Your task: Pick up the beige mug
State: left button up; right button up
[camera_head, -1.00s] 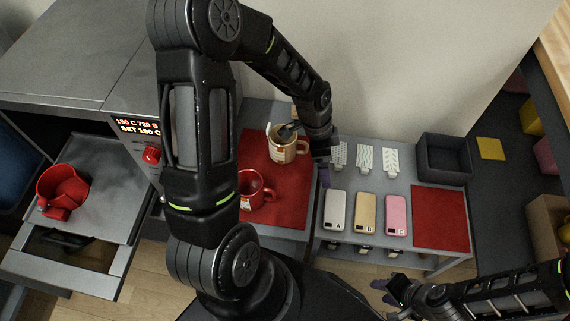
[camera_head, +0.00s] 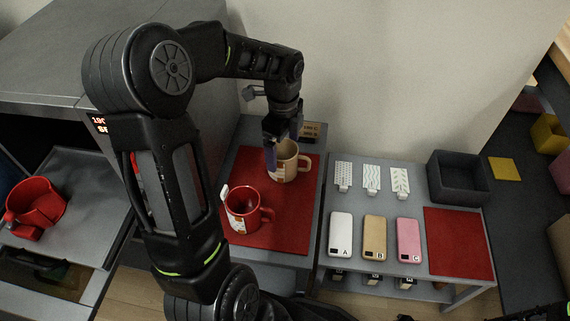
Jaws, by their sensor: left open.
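The beige mug (camera_head: 285,172) stands upright on the red mat (camera_head: 274,234) at the back, with its handle pointing right. My left gripper (camera_head: 270,156) is open and comes down from above at the left part of the mug's rim. The other finger is hard to make out, and I cannot tell whether the fingers touch the mug. Part of the rim is hidden behind the gripper. A red mug (camera_head: 243,211) stands nearer on the same mat. My right gripper is out of view.
Left is an oven-like press with a red mug clamp (camera_head: 37,205) on its pulled-out tray. On the right table are three phone cases (camera_head: 374,237), white patterned strips (camera_head: 371,179), a dark grey bin (camera_head: 458,177) and a bare red mat (camera_head: 458,243).

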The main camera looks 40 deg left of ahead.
pick_arm(q)
jog(key=shift+f, duration=0.3)
notch_tip(320, 180, down, 5)
jog(key=b, duration=0.2)
jog(key=shift+w+d+f+b, duration=0.1)
jog(key=shift+w+f+b, duration=0.05)
jog(key=shift+b, duration=0.2)
dwell(0.3)
jog(key=c, duration=1.9)
jog(key=shift+o, duration=0.2)
notch_tip(320, 180, up, 10)
jog(key=p, duration=0.4)
